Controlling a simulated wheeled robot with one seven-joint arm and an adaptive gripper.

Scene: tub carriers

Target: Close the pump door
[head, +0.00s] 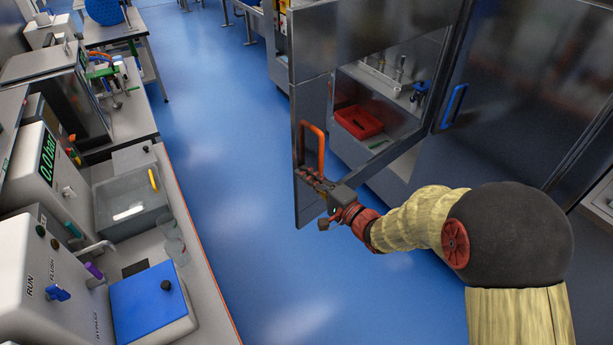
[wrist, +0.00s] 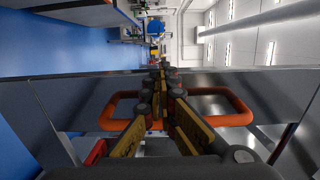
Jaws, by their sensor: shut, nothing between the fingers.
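A large metal-framed door (head: 312,95) with a window and an orange loop handle (head: 320,150) stands swung out into the aisle in the head view. No label shows that it is the pump door. My gripper (head: 308,176) is shut and empty at the lower end of this handle. In the wrist view the closed fingers (wrist: 158,78) cross in front of the orange handle (wrist: 238,112), which shows on both sides of them. I cannot tell whether they touch it. The fingers hide the middle of the handle.
Behind the door is an opening with a red tray (head: 358,122). A dark door with a blue handle (head: 454,105) stands to the right. A bench with a sink (head: 130,205), a blue-lidded box (head: 150,298) and gauges lines the left. The blue floor (head: 225,150) between is clear.

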